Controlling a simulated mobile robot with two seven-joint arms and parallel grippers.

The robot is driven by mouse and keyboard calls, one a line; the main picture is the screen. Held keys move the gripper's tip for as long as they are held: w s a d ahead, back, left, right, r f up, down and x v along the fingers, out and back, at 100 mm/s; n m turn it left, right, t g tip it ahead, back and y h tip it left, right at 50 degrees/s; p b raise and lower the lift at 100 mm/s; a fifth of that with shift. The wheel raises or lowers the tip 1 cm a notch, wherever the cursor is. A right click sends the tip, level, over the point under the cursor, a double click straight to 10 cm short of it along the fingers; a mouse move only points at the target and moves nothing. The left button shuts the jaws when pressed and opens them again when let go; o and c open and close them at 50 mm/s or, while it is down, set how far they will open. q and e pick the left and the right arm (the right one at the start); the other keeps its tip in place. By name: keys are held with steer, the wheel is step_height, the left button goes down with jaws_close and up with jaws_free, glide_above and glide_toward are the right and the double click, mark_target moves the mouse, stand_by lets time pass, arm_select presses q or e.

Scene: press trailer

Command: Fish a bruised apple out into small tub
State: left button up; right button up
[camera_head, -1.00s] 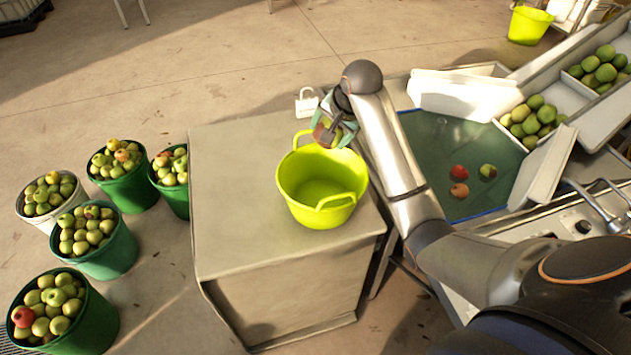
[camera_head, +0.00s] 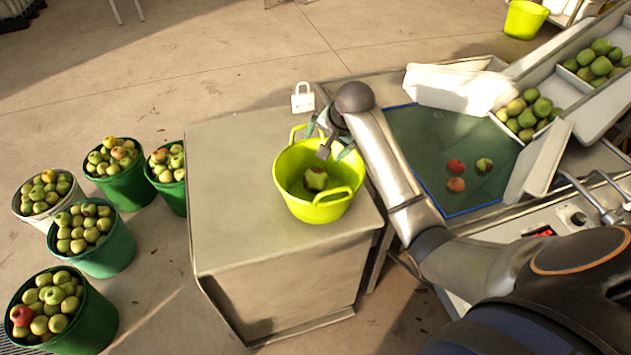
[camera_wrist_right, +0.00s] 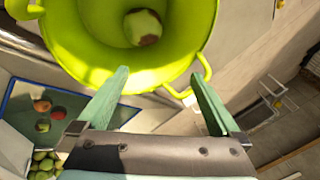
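The small yellow-green tub (camera_head: 292,196) stands upright on a grey box-shaped stand and also fills the top of the right wrist view (camera_wrist_right: 75,45). A green apple (camera_head: 316,179) with a brown patch is inside it and shows in the right wrist view (camera_wrist_right: 143,27). My right gripper (camera_head: 329,142) is over the tub's back rim, its green fingers spread and empty in the right wrist view (camera_wrist_right: 159,75). Three apples, red (camera_head: 455,167), orange-brown (camera_head: 456,185) and green-brown (camera_head: 484,166), are in the blue-edged green basin (camera_head: 425,135). My left gripper is not in view.
The grey stand (camera_head: 225,215) has bare top around the tub. A white padlock-shaped item (camera_head: 302,98) is behind it. Buckets of apples (camera_head: 85,320) stand on the floor at left. A sorting chute (camera_head: 600,112) with green apples rises at right.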

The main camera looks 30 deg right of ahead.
steer(key=v, duration=1.2)
steer(key=shift+r, duration=0.25)
steer(key=shift+s, duration=0.2)
